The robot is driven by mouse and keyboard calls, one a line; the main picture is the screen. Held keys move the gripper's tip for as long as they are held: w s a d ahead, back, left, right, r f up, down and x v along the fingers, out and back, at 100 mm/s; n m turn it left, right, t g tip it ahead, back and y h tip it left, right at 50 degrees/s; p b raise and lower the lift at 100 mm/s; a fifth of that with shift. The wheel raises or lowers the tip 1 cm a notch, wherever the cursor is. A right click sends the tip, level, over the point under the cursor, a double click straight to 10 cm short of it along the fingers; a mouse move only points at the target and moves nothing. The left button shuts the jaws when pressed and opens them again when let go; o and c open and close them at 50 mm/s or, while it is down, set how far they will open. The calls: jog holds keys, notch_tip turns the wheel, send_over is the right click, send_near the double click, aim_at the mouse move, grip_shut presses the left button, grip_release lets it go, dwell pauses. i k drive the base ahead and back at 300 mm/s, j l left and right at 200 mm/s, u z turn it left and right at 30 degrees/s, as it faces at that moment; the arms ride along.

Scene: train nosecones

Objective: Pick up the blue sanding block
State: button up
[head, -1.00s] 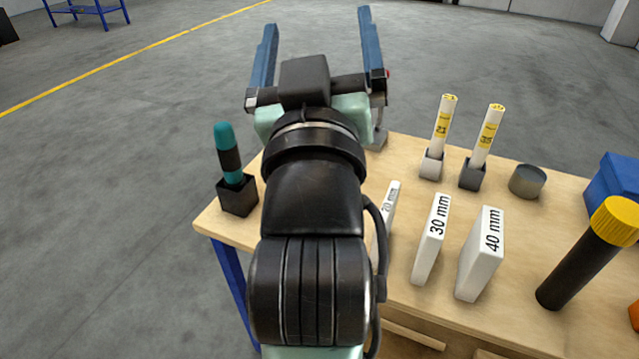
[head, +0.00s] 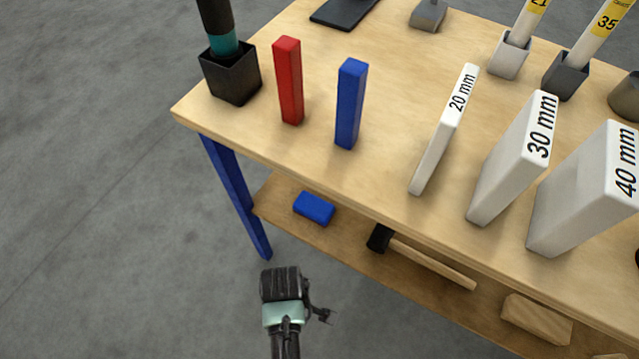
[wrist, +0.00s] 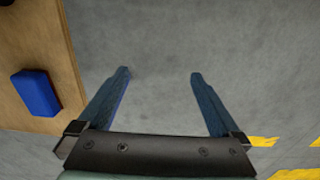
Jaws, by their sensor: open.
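The blue sanding block (head: 315,208) lies on the lower shelf of the table near its left end in the head view. In the wrist view, the blue block (wrist: 36,93) is at the left edge, on the wooden shelf. My gripper (wrist: 160,73) is open and empty, its two blue fingers over bare grey floor to the right of the block and apart from it. In the head view, my arm shows low in front of the shelf, and the fingers cannot be made out there.
The lower shelf (head: 271,202) also holds a hammer (head: 430,262) and a wood block (head: 537,318). The tabletop (head: 260,150) overhangs it, carrying upright red (head: 288,80) and blue (head: 351,103) bars and white gauge blocks. A blue table leg (head: 236,195) stands left of the block.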

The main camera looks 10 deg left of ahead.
aim_at(310, 206)
jog(key=i, duration=1)
